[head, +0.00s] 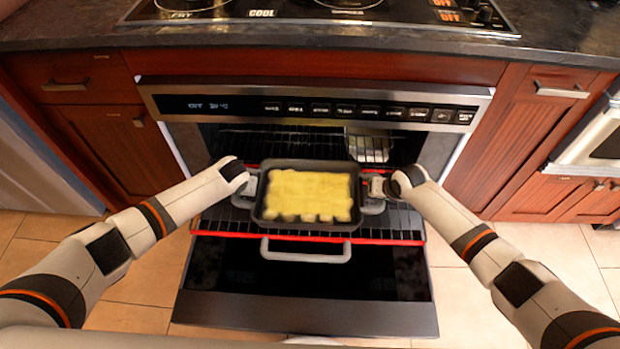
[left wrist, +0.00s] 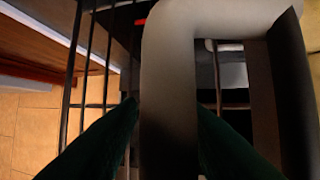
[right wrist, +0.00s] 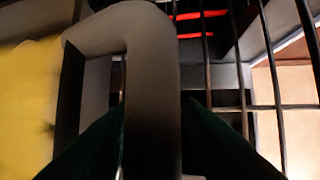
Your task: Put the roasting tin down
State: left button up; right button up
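The roasting tin (head: 306,226) is a dark rectangular tin with light grey side handles and yellow food (head: 308,195) in it. In the head view it is over the pulled-out oven rack (head: 385,234); I cannot tell whether it touches the rack. My left gripper (head: 252,184) is at the tin's left handle, with its dark fingers on both sides of the handle bar (left wrist: 168,90). My right gripper (head: 376,186) is at the right handle, its fingers on both sides of that bar (right wrist: 152,90). Both grippers look shut on the handles.
The drawer-like oven door (head: 310,312) is open below the rack, with a light grey handle (head: 305,256). The control panel (head: 320,107) and hob (head: 320,12) are above. Wooden cabinets (head: 105,150) stand on both sides. The tiled floor (head: 480,310) is clear at the right.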

pick_arm(q)
jog(key=shift+o, duration=0.5)
jog(key=shift+d, duration=0.1)
pick_arm(e)
jog(key=shift+o, duration=0.5)
jog(key=shift+a, duration=0.1)
pick_arm(q)
jog(key=shift+r, duration=0.1)
jog(key=shift+r, duration=0.1)
jog(key=v, duration=1.1)
jog(key=shift+s+r, duration=0.2)
pick_arm(e)
jog(key=shift+r, duration=0.1)
pick_arm(q)
jog(key=shift+d+r, duration=0.1)
pick_arm(e)
jog(key=shift+s+r, duration=0.25)
jog(key=shift+r, duration=0.15)
jog(key=v, duration=1.1)
pick_arm(q)
jog(key=shift+s, duration=0.1)
